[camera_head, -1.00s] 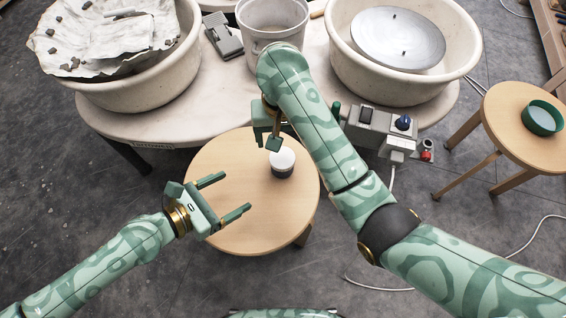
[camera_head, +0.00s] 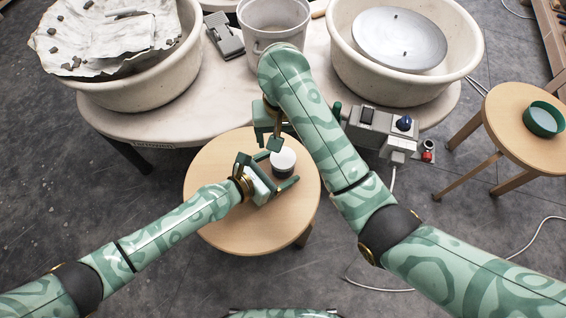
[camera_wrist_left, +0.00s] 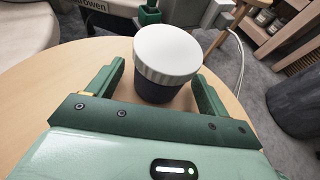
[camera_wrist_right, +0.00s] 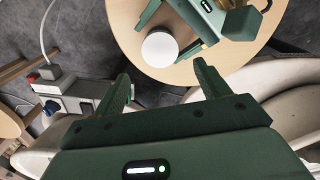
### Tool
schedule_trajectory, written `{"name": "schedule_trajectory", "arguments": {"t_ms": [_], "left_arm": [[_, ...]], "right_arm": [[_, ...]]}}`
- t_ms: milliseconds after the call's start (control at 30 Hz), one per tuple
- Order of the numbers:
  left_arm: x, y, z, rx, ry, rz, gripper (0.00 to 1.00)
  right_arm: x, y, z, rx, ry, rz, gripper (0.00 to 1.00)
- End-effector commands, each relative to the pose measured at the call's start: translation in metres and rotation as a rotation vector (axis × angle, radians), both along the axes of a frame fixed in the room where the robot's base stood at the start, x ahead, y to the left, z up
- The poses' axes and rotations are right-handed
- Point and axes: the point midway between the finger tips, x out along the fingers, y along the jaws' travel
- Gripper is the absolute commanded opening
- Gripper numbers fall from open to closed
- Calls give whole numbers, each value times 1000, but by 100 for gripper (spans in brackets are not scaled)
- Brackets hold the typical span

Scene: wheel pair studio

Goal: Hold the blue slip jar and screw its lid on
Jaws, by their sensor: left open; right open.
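The slip jar (camera_wrist_left: 152,92) stands upright on the round wooden stool (camera_head: 225,160), a dark blue body under a white ribbed lid (camera_wrist_left: 166,50). The lid sits on top of the jar; I cannot tell how tightly. It also shows in the head view (camera_head: 283,158) and the right wrist view (camera_wrist_right: 159,48). My left gripper (camera_wrist_left: 158,82) is open, low over the stool, with its fingers on either side of the jar. My right gripper (camera_wrist_right: 160,82) is open and empty, behind the jar in the head view, partly hidden by my right arm.
Behind the stool is a white table (camera_head: 130,122) with two large basins and a bucket (camera_head: 273,25). A grey control box (camera_head: 380,130) with knobs is at its right front.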

Motion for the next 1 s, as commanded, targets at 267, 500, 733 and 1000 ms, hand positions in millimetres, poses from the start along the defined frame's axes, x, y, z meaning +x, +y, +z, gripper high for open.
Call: {"name": "schedule_trajectory", "arguments": {"t_ms": [267, 500, 733, 1000], "left_arm": [[5, -5, -3, 4, 0, 2, 79], [5, -5, -3, 4, 0, 2, 60], [5, -4, -3, 5, 0, 2, 0], [5, -4, -3, 5, 0, 2, 0]], "right_arm": [[0, 0, 0, 0, 0, 0, 75], [0, 0, 0, 0, 0, 0, 75], [0, 0, 0, 0, -2, 0, 75], [44, 3, 18, -15, -248, 56, 75]]}}
